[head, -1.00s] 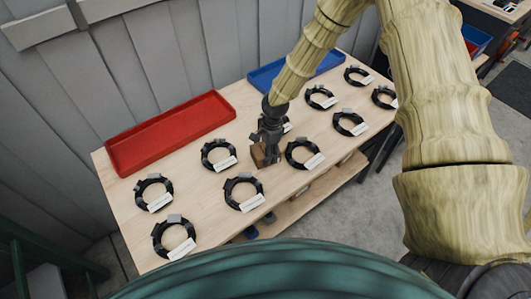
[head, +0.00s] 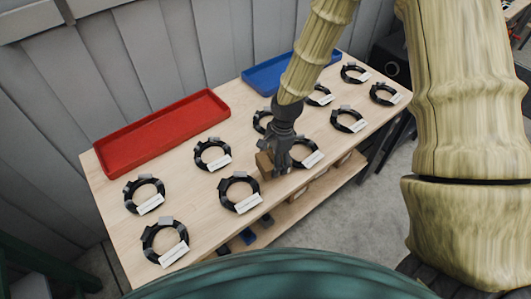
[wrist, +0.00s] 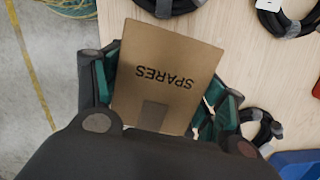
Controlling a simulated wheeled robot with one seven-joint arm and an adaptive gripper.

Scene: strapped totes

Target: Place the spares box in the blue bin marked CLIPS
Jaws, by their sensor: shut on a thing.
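My gripper (head: 276,158) is shut on the brown spares box (head: 265,165), above the front part of the table. In the wrist view the box (wrist: 165,75) lies between the two fingers, with the word SPARES upside down on its face. A blue tray (head: 262,84) lies at the back right of the table; my arm covers part of it. Its edge also shows in the wrist view (wrist: 298,165). No CLIPS marking can be read in any view.
Several black cable coils with white tags, such as this one (head: 240,190), lie across the table (head: 190,205). A red tray (head: 165,130) lies at the back left. Small blue and dark items (head: 248,236) are on the lower shelf, partly hidden.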

